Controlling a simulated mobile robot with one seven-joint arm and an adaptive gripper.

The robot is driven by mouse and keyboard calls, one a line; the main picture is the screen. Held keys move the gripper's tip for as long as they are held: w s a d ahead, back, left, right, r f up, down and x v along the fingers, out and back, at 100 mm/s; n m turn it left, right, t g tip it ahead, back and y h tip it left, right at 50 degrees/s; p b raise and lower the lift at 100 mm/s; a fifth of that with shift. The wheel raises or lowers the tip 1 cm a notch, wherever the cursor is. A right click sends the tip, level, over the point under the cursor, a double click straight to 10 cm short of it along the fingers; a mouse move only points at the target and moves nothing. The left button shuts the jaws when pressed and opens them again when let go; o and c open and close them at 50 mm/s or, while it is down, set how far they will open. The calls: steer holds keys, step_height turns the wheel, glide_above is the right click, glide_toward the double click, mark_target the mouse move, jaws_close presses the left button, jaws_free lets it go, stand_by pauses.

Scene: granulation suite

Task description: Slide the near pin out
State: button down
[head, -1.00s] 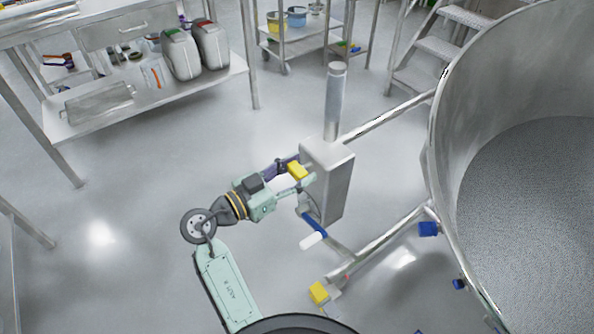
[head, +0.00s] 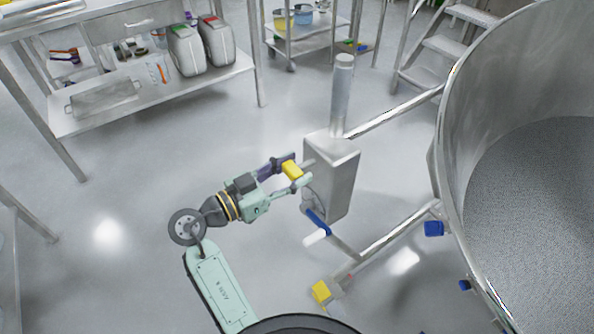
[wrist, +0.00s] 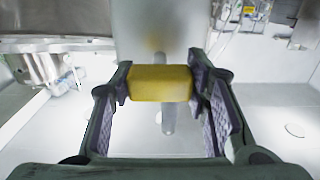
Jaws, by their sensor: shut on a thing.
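My gripper (head: 297,174) is shut on a yellow block-shaped pin handle (head: 291,169), beside the left face of the steel post housing (head: 331,175). In the wrist view the yellow handle (wrist: 161,83) sits squarely between both finger pads. A short grey rod seems to show between the handle and the housing; how much of it is still inside is hidden. A second yellow block (head: 321,292) sits lower and closer to the head camera, by the end of the lower steel bar, apart from my gripper.
The large steel vessel (head: 465,160) fills the right side. Benches and a steel trolley (head: 306,40) stand behind. The floor left of my arm is clear.

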steer(key=c, duration=0.9)
jaws_free()
steer(key=shift+s+a, duration=0.15)
steer(key=v, duration=1.2)
